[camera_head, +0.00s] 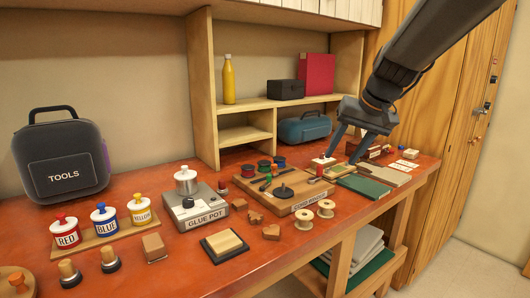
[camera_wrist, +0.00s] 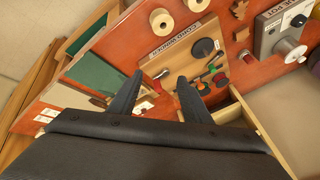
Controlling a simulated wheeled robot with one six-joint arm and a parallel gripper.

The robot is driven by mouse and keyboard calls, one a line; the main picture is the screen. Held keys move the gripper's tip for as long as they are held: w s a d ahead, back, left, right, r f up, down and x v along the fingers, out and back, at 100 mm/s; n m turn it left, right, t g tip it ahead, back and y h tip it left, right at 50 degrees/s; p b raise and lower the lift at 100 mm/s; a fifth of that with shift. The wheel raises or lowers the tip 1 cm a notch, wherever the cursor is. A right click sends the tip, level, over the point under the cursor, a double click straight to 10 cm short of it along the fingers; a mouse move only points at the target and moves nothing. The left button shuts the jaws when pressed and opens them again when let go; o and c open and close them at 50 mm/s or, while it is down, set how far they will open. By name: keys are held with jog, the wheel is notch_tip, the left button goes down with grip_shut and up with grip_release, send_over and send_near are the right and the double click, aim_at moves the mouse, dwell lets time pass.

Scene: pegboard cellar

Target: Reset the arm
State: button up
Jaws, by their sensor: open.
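My gripper (camera_head: 344,157) is at the right end of the red-orange workbench in the head view, pointing down with its two dark fingers apart. In the wrist view the gripper (camera_wrist: 160,77) also shows spread fingers with nothing held between them. Its fingertips appear over the area by the wooden work board (camera_head: 301,193), near small items and a green board (camera_head: 363,185). I cannot tell the exact height of the fingertips above the bench. My arm comes in from the upper right.
A grey glue pot base (camera_head: 197,208), two thread spools (camera_head: 326,208) and red, blue and yellow labelled pots (camera_head: 104,219) stand on the bench. A black tool case (camera_head: 62,165) is at left. Shelves (camera_head: 245,103) rise behind. A wooden cabinet door (camera_head: 455,120) is at right.

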jog(key=s+f+g+h, duration=0.1)
jog(key=s+f+g, duration=0.1)
jog(key=s+f, duration=0.8)
jog(key=s+a+f+n+g+h, duration=0.1)
jog(key=s+f+g, duration=0.1)
jog(key=s+f, duration=0.9)
jog(key=s, duration=0.6)
jog(key=shift+s+a+n+g+h+p, duration=0.15)
jog(key=shift+a+n+g+h+p, duration=0.15)
jog(key=shift+g+h+p, duration=0.1)
